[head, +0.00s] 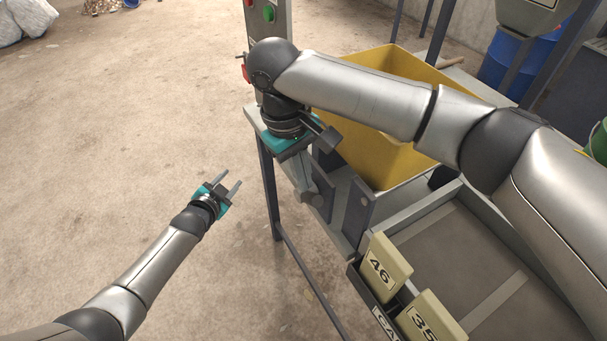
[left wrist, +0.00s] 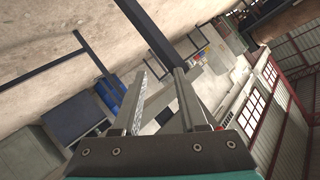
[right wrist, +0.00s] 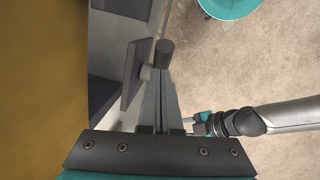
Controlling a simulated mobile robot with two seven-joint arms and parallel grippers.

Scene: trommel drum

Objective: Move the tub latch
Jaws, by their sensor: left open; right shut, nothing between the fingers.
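The yellow tub (head: 375,85) stands on the frame at upper centre in the head view; its yellow side (right wrist: 40,90) fills the left of the right wrist view. The tub latch appears to be the grey bar with a round end knob (head: 317,199), beside an upright dark plate. In the right wrist view the dark knob (right wrist: 164,52) shows just past my fingertips. My right gripper (right wrist: 158,85) is shut and empty, at the latch; whether it touches cannot be told. My left gripper (head: 228,185) is open and empty, over the floor left of the frame.
A tray (head: 440,225) with cream blocks marked 46 (head: 382,268) and 35 (head: 430,318) lies at lower right. A control post with a green button (head: 268,13) stands behind my right wrist. A blue barrel (head: 525,65) is at upper right.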

